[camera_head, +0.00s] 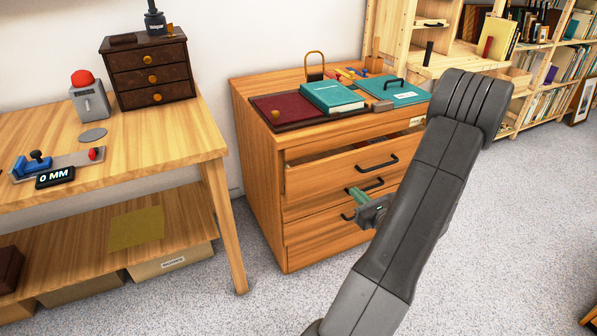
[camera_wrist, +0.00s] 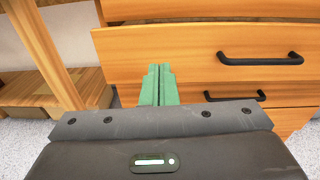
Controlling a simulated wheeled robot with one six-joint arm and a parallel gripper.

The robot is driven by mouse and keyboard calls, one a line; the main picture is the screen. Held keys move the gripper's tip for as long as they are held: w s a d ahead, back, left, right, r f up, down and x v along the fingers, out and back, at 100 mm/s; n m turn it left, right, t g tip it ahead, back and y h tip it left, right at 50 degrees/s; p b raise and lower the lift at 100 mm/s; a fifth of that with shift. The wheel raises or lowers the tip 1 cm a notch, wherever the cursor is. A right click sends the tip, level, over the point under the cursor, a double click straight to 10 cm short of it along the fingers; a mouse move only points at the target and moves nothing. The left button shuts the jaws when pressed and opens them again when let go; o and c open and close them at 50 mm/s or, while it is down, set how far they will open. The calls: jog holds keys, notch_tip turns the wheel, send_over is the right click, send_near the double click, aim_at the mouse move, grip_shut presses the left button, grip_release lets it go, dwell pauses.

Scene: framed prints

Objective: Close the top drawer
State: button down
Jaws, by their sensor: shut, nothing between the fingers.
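The wooden cabinet (camera_head: 258,165) has several drawers with black bar handles. Its top drawer (camera_head: 325,172) is pulled partly out, with a dark gap above its front. The top drawer's handle (camera_head: 378,163) sits right of the front's middle. In the wrist view the drawer front (camera_wrist: 150,55) and its handle (camera_wrist: 260,60) also show. My gripper (camera_head: 355,191) is in front of the cabinet, with its green fingers (camera_wrist: 158,85) together and empty. They point at the drawer front, left of the handle. I cannot tell whether they touch it. My arm hides the cabinet's right side.
Books and a teal folder (camera_head: 400,91) lie on the cabinet top. A wooden table (camera_head: 120,150) stands left, bearing a small dark chest of drawers (camera_head: 150,70) and a red-button device (camera_head: 88,95). Bookshelves (camera_head: 480,50) stand at the back right. Carpeted floor (camera_head: 490,230) is clear at right.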

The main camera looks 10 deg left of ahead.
jog(key=b, duration=0.3)
send_near(329, 162)
jog(key=shift+m+t, duration=0.4)
jog(key=x, duration=0.6)
jog(key=shift+w+a+f, duration=0.2)
jog(key=shift+a+f, duration=0.1)
jog(key=shift+a, duration=0.1)
jog(key=shift+x, duration=1.4)
jog(key=shift+s+d, duration=0.1)
jog(key=shift+d, duration=0.05)
